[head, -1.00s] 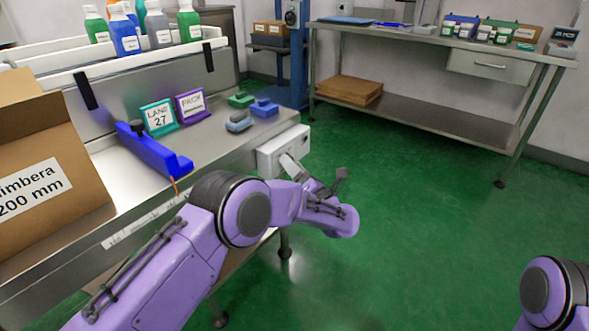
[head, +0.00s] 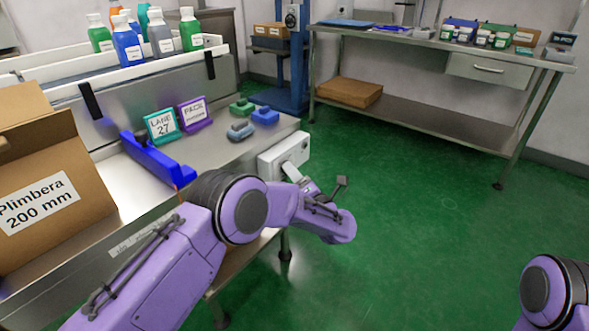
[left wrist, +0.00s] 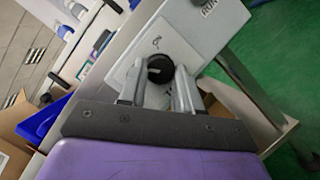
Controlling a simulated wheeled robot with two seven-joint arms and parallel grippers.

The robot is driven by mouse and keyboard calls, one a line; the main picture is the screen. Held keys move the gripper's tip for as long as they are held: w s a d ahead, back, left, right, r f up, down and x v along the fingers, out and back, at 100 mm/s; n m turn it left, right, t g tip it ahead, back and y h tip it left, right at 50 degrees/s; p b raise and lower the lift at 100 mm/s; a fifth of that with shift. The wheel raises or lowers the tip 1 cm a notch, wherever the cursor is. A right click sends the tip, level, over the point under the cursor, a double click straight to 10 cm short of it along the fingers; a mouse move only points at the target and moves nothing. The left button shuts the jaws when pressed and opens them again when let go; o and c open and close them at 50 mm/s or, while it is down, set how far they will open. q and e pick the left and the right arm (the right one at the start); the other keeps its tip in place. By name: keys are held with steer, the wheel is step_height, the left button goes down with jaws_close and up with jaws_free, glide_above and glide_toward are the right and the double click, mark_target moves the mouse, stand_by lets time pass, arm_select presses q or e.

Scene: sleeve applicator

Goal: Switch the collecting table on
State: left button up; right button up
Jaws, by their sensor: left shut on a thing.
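The collecting table (head: 215,155) is a steel bench at the left of the head view. A pale control box (head: 286,156) is fixed to its right end. In the left wrist view this box (left wrist: 195,40) has a black round knob (left wrist: 160,68) on a square plate, with a small dark mark above it. My left gripper (left wrist: 160,80) is shut on the knob, one finger on each side. In the head view my left gripper (head: 291,173) is at the box's front and the knob is hidden. The knob's setting is not clear to me.
On the table are a blue holder (head: 158,160), a teal sign (head: 160,126), a purple sign (head: 194,113) and small blocks. A cardboard box (head: 40,195) stands at the left. Bottles (head: 160,35) stand behind. The green floor (head: 430,230) to the right is clear.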

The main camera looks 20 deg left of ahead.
arm_select(q)
steer(key=shift+r+m+g+h+p, duration=0.15)
steer(key=shift+m+g+h+p, duration=0.55)
steer(key=shift+m+p, duration=1.35)
steer(key=shift+r+m+g+h+p, duration=0.15)
steer(key=shift+m+g+h+p, duration=0.5)
steer(key=shift+m+p, duration=1.4)
steer(key=shift+r+m+g+h+p, duration=0.15)
steer(key=shift+m+g+h+p, duration=0.8)
steer(key=shift+m, duration=1.85)
steer(key=shift+y+p, duration=0.3)
steer(key=shift+y, duration=0.1)
steer(key=o, duration=1)
steer(key=shift+r, duration=0.1)
steer(key=shift+o, duration=0.2)
steer(key=v, duration=1)
steer(key=shift+s+d+p, duration=0.2)
steer(key=shift+s+p, duration=0.1)
steer(key=shift+p, duration=0.15)
